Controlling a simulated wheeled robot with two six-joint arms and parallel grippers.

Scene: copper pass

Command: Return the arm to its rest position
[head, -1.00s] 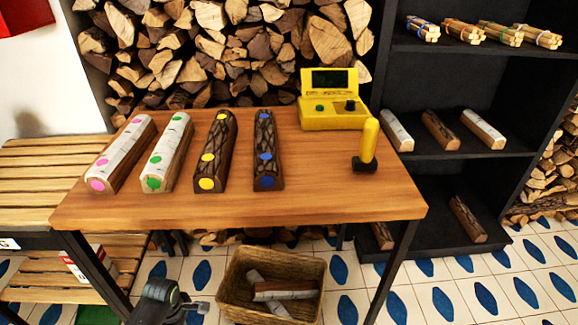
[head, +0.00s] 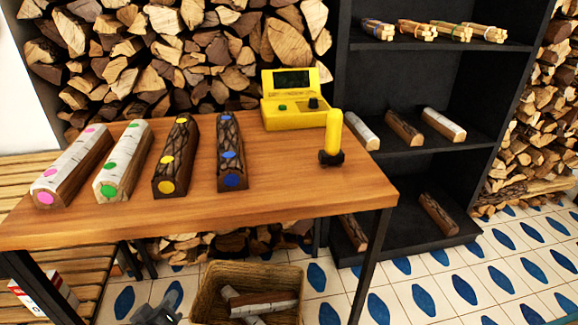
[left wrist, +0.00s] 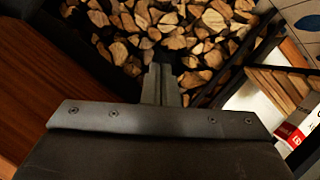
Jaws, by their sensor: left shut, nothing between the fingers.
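My left gripper (head: 168,308) shows small at the bottom edge of the head view, low in front of the wooden table (head: 290,200) and left of the wicker basket (head: 208,295). In the left wrist view its fingers (left wrist: 160,80) are shut together with nothing between them. Beyond them is stacked firewood, with the brown table side at the left. My right gripper is in neither view.
Logs with pink (head: 70,165), green (head: 123,160), yellow (head: 176,155) and blue (head: 230,150) dots lie on the table. A yellow device (head: 293,112) and yellow-handled tool (head: 333,135) stand at its right. A black shelf (head: 435,165) is behind; tiled floor is clear at right.

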